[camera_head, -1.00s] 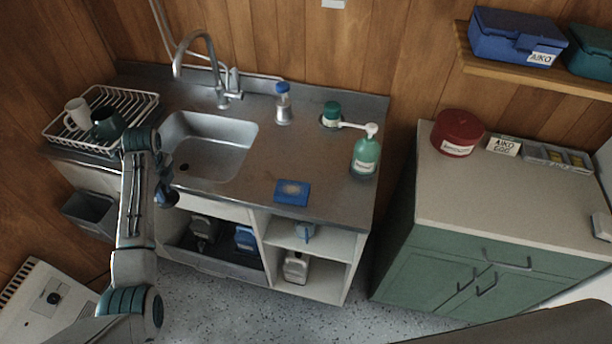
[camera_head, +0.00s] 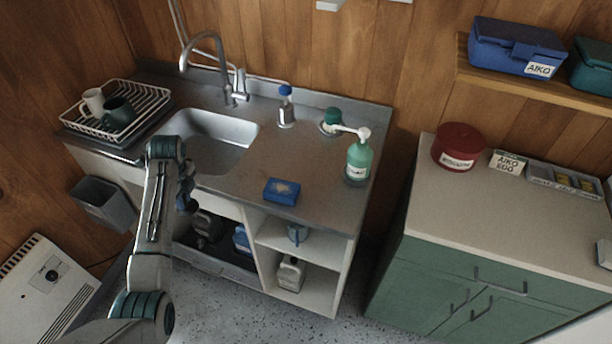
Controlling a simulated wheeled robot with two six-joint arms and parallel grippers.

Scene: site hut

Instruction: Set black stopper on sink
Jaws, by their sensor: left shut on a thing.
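My left gripper (camera_head: 186,192) is in front of the sink cabinet's front edge, just below the basin's near left side in the picture. It is shut on a small dark thing that I take for the black stopper; the fingers mostly hide it. The sink (camera_head: 228,133) is a steel basin set into the counter under a curved tap. My left arm covers part of its left side, and I cannot see the drain now. My right gripper is not in view.
A drying rack (camera_head: 155,97) with two mugs stands left of the sink. The tap (camera_head: 222,70) arches over the basin. The counter right of the sink is mostly clear.

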